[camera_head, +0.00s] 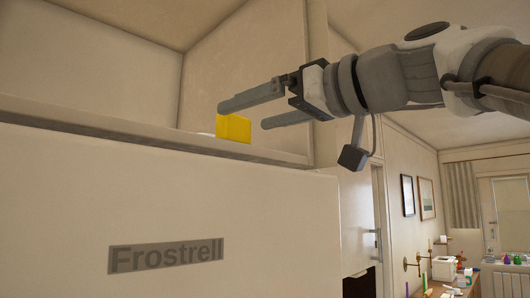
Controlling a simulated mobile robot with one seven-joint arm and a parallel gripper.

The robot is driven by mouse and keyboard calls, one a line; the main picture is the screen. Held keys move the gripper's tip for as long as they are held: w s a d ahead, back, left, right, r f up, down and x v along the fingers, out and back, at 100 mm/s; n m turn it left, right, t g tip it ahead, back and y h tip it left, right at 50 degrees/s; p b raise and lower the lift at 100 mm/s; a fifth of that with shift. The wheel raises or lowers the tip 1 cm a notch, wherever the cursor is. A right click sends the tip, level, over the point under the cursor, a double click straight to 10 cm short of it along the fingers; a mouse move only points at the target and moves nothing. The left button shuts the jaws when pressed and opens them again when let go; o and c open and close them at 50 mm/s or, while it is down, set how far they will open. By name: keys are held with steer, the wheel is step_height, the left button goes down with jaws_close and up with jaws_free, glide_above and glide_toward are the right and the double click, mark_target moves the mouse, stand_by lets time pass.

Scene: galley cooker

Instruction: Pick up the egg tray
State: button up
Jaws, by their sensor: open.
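A yellow block-like thing (234,128), perhaps the egg tray, stands on top of the fridge-like cabinet near its right end. I see it from below, so its top and full shape are hidden. My gripper (243,114) reaches in from the right at the height of the yellow thing, its fingers pointing left. It is open. One finger passes in front of the upper part of the yellow thing and the other ends just right of it. I cannot tell whether they touch it. Nothing is clearly held.
The pale cabinet front marked "Frostrell" (166,254) fills the lower left, its top edge (100,125) hiding what lies behind. A small white thing (207,134) shows beside the yellow one. Walls close in behind. A cluttered table (455,287) stands far off at right.

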mark_target(239, 116)
steer(key=p+x, duration=0.2)
steer(key=x, duration=0.3)
steer(key=shift+w+a+r, duration=0.15)
steer(key=shift+w+a, duration=0.05)
steer(key=c, duration=1.3)
steer(key=shift+c, duration=0.2)
steer(key=shift+r, duration=0.1)
steer(key=shift+r+p, duration=1.45)
steer(key=shift+r, duration=3.45)
steer(key=shift+s+d, duration=0.1)
steer(key=shift+d, duration=0.05)
